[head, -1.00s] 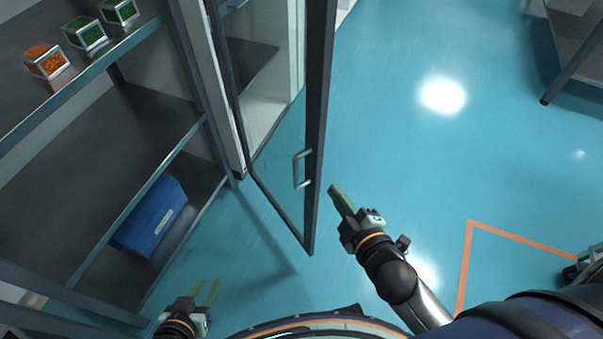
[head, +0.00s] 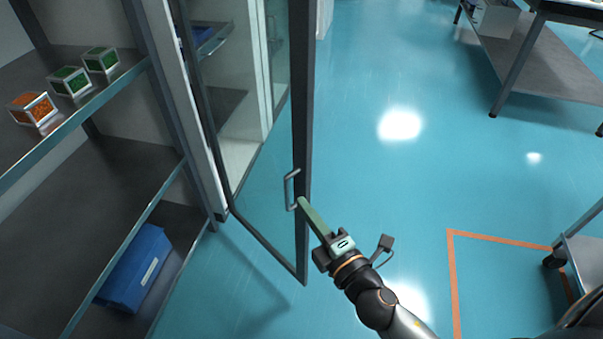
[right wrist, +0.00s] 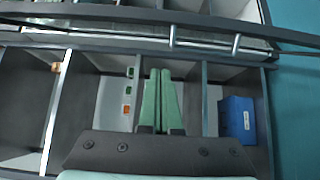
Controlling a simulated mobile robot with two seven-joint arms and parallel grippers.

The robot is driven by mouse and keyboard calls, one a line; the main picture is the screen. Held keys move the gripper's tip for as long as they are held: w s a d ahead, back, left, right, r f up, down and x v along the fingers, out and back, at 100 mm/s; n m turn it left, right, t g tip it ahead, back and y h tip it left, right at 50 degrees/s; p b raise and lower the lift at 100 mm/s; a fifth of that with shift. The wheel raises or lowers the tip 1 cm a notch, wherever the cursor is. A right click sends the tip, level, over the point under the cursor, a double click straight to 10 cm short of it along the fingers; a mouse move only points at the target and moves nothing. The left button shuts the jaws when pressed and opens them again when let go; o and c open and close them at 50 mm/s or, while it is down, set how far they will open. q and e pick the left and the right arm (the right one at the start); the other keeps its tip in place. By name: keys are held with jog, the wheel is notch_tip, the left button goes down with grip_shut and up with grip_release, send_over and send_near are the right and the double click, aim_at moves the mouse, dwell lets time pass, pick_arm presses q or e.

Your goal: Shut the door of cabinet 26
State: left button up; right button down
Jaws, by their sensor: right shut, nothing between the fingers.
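A glass door with a dark frame (head: 301,120) stands open, jutting out from the post of the shelved cabinet (head: 183,120) on the left. No cabinet number is readable. A metal bar handle (head: 290,189) sits near the door's free edge; in the right wrist view a handle (right wrist: 205,46) shows near the top. My right gripper (head: 302,202) is shut and empty, its green fingertips at the door's free edge beside the handle in the picture; I cannot tell if they touch. The closed fingers (right wrist: 160,75) also show in the right wrist view. My left gripper is out of view.
Orange (head: 34,107) and green (head: 70,80) boxes stand on the cabinet's upper shelf, a blue bin (head: 134,268) lower down. Open blue floor (head: 410,190) lies right of the door. A table (head: 540,60) stands at the upper right, a wheeled cart (head: 585,250) at the right edge.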

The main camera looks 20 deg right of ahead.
aim_at(302, 175)
jog(key=shift+w+d+p, duration=0.15)
jog(key=shift+w+d, duration=0.25)
jog(key=shift+w, duration=1.15)
jog(key=shift+w+d+p, duration=0.15)
jog(key=shift+w+d, duration=0.2)
jog(key=shift+w, duration=1.15)
jog(key=shift+w+d+p, duration=0.15)
jog(key=shift+w+d, duration=0.25)
jog(key=shift+w, duration=1.15)
